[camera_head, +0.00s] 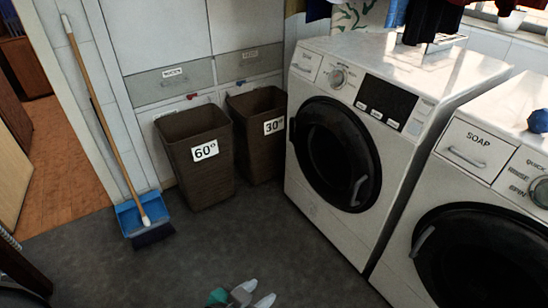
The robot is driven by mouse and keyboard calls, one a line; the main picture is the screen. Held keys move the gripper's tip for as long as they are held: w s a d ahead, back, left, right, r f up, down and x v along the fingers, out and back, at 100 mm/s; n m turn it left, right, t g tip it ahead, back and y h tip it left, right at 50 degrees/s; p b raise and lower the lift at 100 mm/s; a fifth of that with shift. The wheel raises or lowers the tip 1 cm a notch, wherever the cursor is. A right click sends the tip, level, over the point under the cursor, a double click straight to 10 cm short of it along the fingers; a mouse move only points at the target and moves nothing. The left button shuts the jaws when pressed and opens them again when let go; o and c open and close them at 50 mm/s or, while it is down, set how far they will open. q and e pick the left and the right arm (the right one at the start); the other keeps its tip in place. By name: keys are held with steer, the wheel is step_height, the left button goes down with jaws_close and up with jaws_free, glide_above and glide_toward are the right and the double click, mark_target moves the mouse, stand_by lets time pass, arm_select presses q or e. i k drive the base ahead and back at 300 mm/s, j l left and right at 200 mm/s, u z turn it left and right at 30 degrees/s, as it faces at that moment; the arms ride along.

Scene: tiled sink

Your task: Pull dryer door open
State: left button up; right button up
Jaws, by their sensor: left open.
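Two white front-loading machines stand at the right. The left machine (405,62) carries a dark display and a knob, and its label is too small to read. Its round black door (333,150) is shut, with a grey handle (358,190) at the door's lower right. The right machine (478,150) is marked SOAP and SPIN; its black door (480,262) looks shut, cut off by the frame. I take the left one as the dryer. My left gripper (256,293) is open and empty at the bottom edge, low over the floor, well apart from both doors. My right gripper is out of view.
Two brown baskets marked 60° (197,180) and 30° (262,155) stand left of the machines. A broom (100,100) leans on the wall in a blue dustpan (128,216). The grey floor (240,240) before the left machine is clear.

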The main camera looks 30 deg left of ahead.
mark_target(332, 152)
steer(key=u, duration=0.45)
steer(key=i+j+z, duration=0.15)
steer(key=i+j, duration=0.35)
steer(key=i+j+z, duration=0.1)
steer(key=i+j, duration=0.35)
steer(key=i+j+z, duration=0.15)
steer(key=i+j, duration=0.3)
steer(key=j, duration=0.2)
